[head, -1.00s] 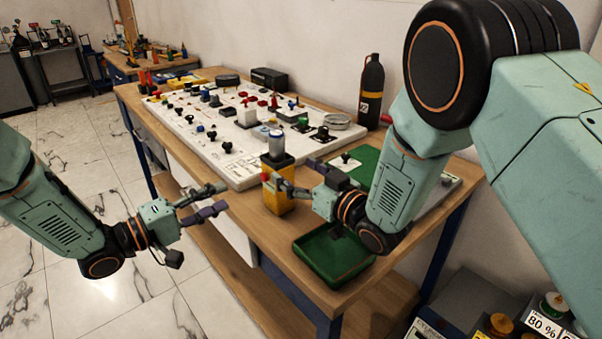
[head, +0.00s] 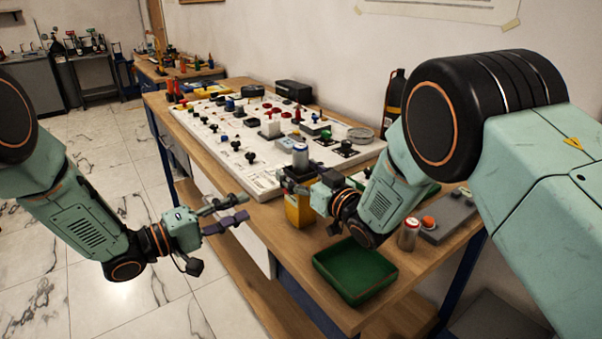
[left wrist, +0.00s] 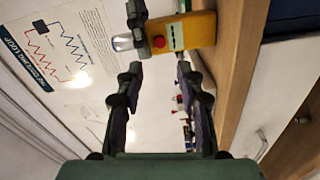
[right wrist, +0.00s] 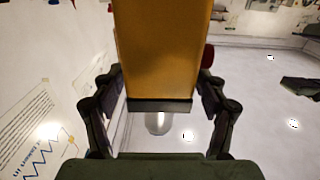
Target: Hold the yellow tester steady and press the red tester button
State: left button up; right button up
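The yellow tester (head: 299,212) stands upright at the table's front edge, with a clear-topped cylinder (head: 300,156) on it. My right gripper (head: 298,180) has its fingers on either side of the tester's upper part. The tester also fills the gap between them in the right wrist view (right wrist: 160,50); whether both fingers press on it is unclear. The red button (left wrist: 158,41) shows on the tester's face in the left wrist view, and its edge shows in the right wrist view (right wrist: 209,56). My left gripper (head: 240,210) is open and empty, left of the tester, fingers towards it.
A white panel (head: 237,172) with many knobs and switches lies behind the tester. A green tray (head: 355,285) sits in front on the right. A small can (head: 408,235) and a grey box (head: 450,215) with a round orange-red top stand beyond it. Floor is clear at left.

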jog(key=c, duration=1.2)
pick_arm(q)
grip_shut()
pick_arm(e)
jog(key=shift+c, duration=0.4)
dwell(0.5)
